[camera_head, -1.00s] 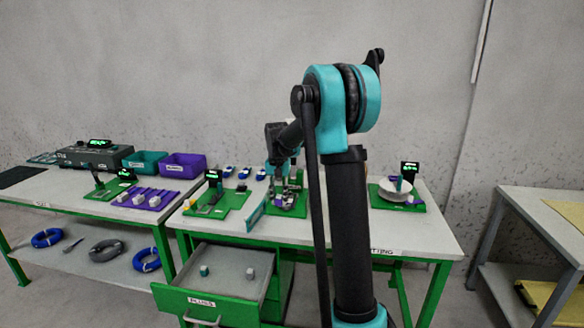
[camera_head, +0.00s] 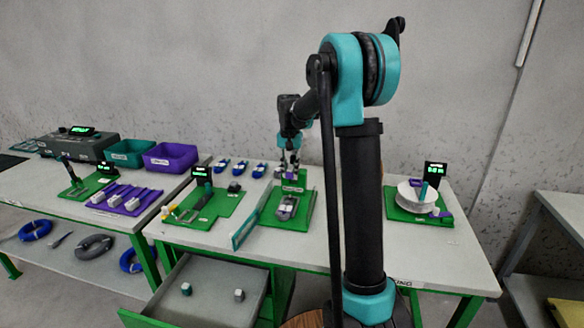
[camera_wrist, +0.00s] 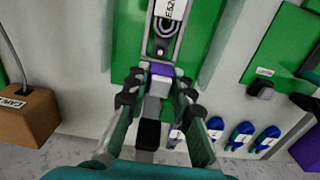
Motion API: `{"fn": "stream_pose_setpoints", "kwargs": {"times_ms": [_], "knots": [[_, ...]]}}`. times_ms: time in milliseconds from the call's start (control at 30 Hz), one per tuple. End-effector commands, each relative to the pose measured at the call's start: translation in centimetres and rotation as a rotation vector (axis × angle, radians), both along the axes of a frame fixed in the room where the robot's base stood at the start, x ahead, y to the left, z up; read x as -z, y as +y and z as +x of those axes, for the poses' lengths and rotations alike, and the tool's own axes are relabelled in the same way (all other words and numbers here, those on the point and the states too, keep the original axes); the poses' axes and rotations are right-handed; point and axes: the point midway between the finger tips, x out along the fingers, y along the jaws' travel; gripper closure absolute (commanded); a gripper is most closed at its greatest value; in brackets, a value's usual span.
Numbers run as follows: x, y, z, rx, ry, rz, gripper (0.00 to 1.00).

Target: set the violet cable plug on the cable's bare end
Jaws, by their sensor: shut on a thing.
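My gripper (camera_head: 290,160) is over the far part of a green fixture board (camera_head: 270,217) on the middle table. In the wrist view my gripper (camera_wrist: 158,92) is shut on a small plug with a violet end (camera_wrist: 160,69) and a pale grey body (camera_wrist: 158,87). The plug is in front of a grey metal holder (camera_wrist: 181,40) on the green board, which carries a labelled part and a dark ring-shaped piece. I cannot tell whether the plug touches the holder. The cable's bare end cannot be made out.
Several blue clamp-like pieces (camera_head: 241,168) lie at the table's back. A green station (camera_head: 208,208) stands left and a white spool (camera_head: 411,193) right. Teal (camera_head: 128,150) and violet bins (camera_head: 171,156) stand on the left table. The open drawer (camera_head: 208,285) below holds two small plugs.

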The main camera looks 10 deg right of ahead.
Motion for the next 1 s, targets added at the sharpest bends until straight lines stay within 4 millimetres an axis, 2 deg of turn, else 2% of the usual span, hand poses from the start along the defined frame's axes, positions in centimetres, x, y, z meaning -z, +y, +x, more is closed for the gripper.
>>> {"fn": "stream_pose_setpoints", "kwargs": {"times_ms": [600, 1000], "knots": [[4.8, 0.0, 0.0, 0.0, 0.0, 0.0, 0.94], [5.8, 0.0, 0.0, 0.0, 0.0, 0.0, 0.94]]}}
